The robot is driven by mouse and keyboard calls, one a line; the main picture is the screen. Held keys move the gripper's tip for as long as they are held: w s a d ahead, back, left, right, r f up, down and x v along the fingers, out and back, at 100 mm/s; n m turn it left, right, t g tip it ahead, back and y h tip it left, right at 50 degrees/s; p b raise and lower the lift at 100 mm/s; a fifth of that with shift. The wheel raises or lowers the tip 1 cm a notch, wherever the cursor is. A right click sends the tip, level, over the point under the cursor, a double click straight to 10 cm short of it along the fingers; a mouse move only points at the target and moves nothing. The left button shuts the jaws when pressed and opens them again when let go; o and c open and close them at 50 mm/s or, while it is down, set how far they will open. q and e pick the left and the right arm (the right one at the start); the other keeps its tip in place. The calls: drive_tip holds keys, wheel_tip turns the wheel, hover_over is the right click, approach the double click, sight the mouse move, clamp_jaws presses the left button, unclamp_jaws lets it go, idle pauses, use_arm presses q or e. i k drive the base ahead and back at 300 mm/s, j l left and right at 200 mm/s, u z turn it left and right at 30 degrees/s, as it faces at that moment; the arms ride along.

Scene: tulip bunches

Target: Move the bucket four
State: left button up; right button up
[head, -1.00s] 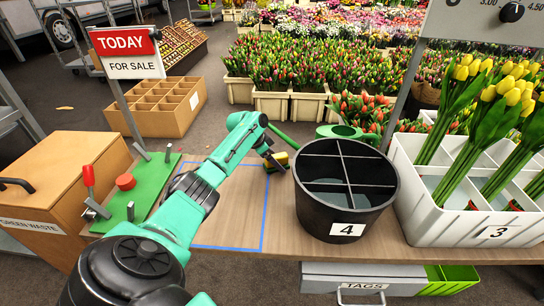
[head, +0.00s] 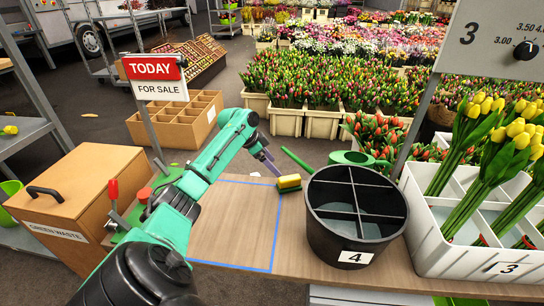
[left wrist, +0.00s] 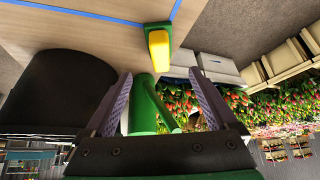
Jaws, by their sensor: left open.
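Bucket four (head: 328,238) is a black round bucket with crossed dividers inside and a white label reading 4. It stands upright on the wooden table, right of a blue taped outline (head: 278,229). My left gripper (head: 270,163) is left of the bucket and apart from it, near the table's far edge. In the left wrist view its fingers (left wrist: 164,85) are spread with nothing between them that I can see held; the bucket's dark side (left wrist: 55,95) fills the left. My right gripper is not in view.
A yellow and green brush or sponge (head: 289,183) lies between gripper and bucket. A green watering can (head: 352,158) stands behind the bucket. A white crate (head: 440,240) of yellow tulips, labelled 3, is close on the right. The taped area (head: 240,215) is bare.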

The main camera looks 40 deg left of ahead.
sight(349, 218)
drive_tip(key=k+l, duration=0.35)
drive_tip(key=l, duration=0.15)
drive_tip(key=k+l, duration=0.4)
drive_tip(key=l, duration=0.1)
